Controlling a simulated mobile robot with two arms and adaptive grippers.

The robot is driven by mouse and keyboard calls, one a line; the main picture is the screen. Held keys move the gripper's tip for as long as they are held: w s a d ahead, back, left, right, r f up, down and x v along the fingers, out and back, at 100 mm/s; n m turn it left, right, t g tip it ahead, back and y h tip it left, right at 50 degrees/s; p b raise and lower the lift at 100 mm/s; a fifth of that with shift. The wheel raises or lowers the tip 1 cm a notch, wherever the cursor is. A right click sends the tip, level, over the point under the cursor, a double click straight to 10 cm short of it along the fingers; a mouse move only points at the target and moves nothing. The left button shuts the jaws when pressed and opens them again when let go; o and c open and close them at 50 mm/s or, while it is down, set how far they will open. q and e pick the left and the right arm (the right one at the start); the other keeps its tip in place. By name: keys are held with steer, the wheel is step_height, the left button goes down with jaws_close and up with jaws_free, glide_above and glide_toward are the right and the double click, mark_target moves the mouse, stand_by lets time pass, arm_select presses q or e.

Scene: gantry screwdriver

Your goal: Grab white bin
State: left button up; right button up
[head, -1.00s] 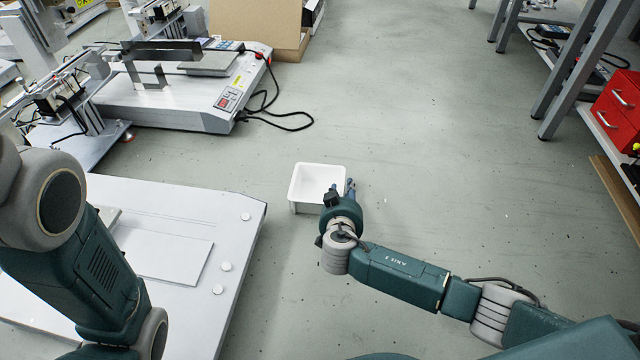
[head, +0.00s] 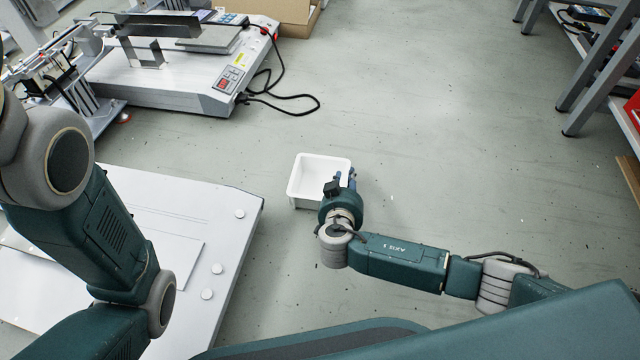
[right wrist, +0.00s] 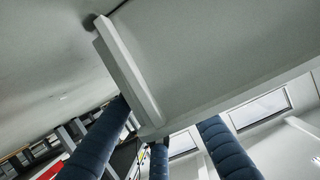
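The white bin (head: 298,190) is a small open tray, upright and empty as far as I see, right of the white machine base in the head view. My right gripper (head: 341,182) is at its near right corner, covering part of that side. In the right wrist view the bin's pale wall (right wrist: 215,55) fills the upper part. My right gripper's blue fingers (right wrist: 165,135) are spread apart near its rim; I see no clear grip. Whether they touch the bin is unclear. My left arm shows at the left, but its gripper is out of view.
The white machine base (head: 225,240) lies left of the bin. Another machine (head: 190,90) with a black cable (head: 290,108) stands beyond it. Grey bench legs (head: 600,80) are at the upper right. The floor (head: 450,130) between is clear.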

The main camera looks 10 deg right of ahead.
jaws_close()
